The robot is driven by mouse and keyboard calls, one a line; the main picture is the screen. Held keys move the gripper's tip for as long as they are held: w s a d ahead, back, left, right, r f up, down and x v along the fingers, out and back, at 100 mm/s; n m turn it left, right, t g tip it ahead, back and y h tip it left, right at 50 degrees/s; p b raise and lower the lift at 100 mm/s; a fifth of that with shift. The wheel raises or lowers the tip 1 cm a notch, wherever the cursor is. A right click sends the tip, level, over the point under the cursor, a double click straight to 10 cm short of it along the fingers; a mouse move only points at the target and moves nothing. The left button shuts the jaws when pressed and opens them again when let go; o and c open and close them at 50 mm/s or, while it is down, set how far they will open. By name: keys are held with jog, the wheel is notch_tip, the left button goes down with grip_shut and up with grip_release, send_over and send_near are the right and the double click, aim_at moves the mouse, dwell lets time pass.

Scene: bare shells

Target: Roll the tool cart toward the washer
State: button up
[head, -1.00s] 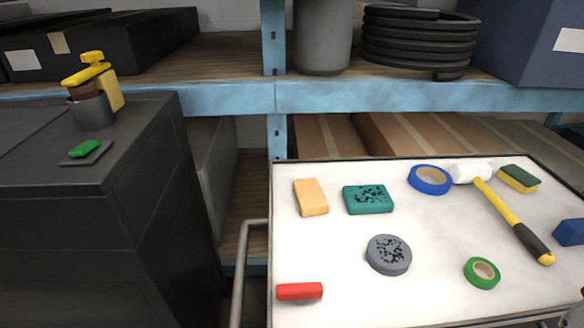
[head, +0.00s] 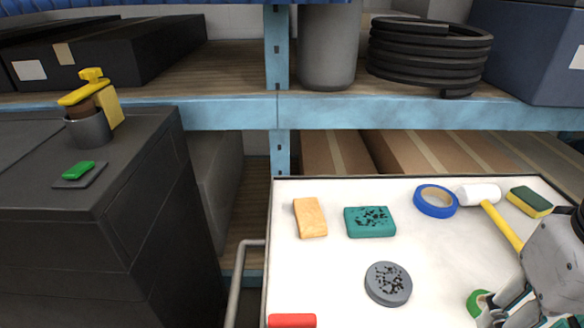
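The tool cart (head: 330,275) has a white top with a dark rim and fills the lower right of the head view. Its grey tube handle (head: 236,285) stands at its left side. My gripper (head: 500,314) is at the lower right, over the cart top, and its fingers partly cover a green tape roll (head: 477,303). I cannot tell whether it touches the roll or how far its fingers are apart. A dark grey boxy unit (head: 60,215) stands left of the cart, with a gap between them. I cannot tell whether it is the washer.
On the cart lie an orange block (head: 310,218), a teal block (head: 369,221), a grey disc (head: 388,284), a blue tape roll (head: 436,201), a mallet (head: 478,194), a sponge (head: 529,202) and a red block (head: 292,321). Blue-edged shelving (head: 230,117) stands close behind the cart.

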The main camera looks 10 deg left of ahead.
jog(key=w+a+r+h+p, duration=0.1)
jog(key=w+a+r+p, duration=0.35)
jog(key=w+a, duration=0.35)
jog(key=n+p, duration=0.3)
jog(key=p, duration=0.8)
send_over(232, 298)
jog(key=a, duration=0.3)
notch_tip(232, 298, down, 13)
jog(key=d+f, duration=0.1)
jog(key=f, duration=0.3)
jog(key=d+f, duration=0.1)
jog(key=f, duration=0.3)
jog(key=f+b, duration=0.1)
jog(key=f, duration=0.3)
jog(key=shift+d+f, duration=0.2)
jog(key=shift+d, duration=0.2)
grip_shut()
